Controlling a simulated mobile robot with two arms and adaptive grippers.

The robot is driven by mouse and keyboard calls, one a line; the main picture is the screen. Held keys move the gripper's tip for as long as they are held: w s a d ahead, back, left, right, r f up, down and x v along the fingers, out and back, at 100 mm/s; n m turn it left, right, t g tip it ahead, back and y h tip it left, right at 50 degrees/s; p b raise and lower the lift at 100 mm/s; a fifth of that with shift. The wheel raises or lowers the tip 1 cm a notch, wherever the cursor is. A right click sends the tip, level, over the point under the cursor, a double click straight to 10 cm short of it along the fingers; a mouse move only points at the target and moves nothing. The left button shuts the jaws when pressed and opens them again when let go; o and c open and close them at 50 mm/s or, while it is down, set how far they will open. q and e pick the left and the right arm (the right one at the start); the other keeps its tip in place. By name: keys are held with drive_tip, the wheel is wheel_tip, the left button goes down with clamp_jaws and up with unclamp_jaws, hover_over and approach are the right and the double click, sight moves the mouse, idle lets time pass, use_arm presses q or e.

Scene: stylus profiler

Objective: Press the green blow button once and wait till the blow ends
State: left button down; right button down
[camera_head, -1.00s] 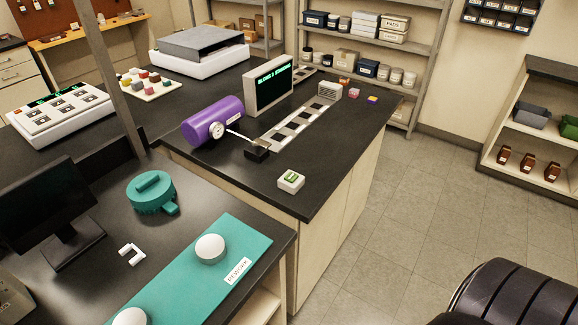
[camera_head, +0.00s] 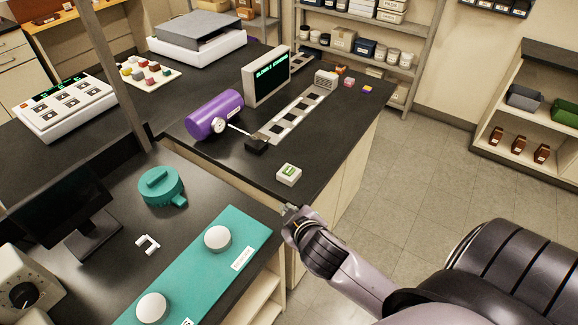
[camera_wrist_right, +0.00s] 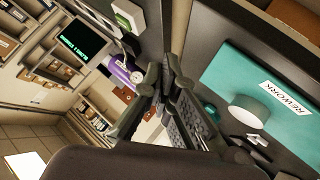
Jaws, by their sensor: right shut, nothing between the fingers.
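The green blow button (camera_head: 289,171) sits on a small white box (camera_head: 289,178) near the front corner of the black counter. The white box also shows at the top of the right wrist view (camera_wrist_right: 129,15). My right gripper (camera_head: 290,209) is shut and empty, just in front of the counter's near edge and below the box in the head view, apart from it. Its fingers also show in the right wrist view (camera_wrist_right: 160,75). The purple cylinder (camera_head: 214,115) with a gauge and thin nozzle lies behind the button. My left gripper is not in view.
A display with green text (camera_head: 270,76) stands behind a pale strip with dark squares (camera_head: 293,118). A teal mat (camera_head: 200,265) with white domes lies on the nearer bench, beside a teal round part (camera_head: 161,187).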

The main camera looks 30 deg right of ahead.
drive_tip(key=w+a+r+n+t+y, duration=0.3)
drive_tip(key=w+r+n+y, duration=0.2)
drive_tip(key=w+r+n, duration=0.35)
drive_tip(key=w+a+r+n+t+y, duration=0.2)
drive_tip(key=w+r+n+t+y, duration=0.25)
drive_tip(key=w+r+n, duration=0.35)
drive_tip(key=d+f+n+g+h, duration=0.1)
drive_tip(key=d+f+n+g, duration=0.4)
drive_tip(key=d, duration=0.3)
drive_tip(key=d+f+n+g+h, duration=0.1)
drive_tip(key=d+f+n+g, duration=0.4)
drive_tip(key=d, duration=0.4)
drive_tip(key=shift+w+f+n, duration=0.15)
drive_tip(key=shift+w+n, duration=0.15)
drive_tip(key=shift+n, duration=0.55)
drive_tip(key=shift+a+f, duration=0.1)
drive_tip(key=shift+f, duration=0.05)
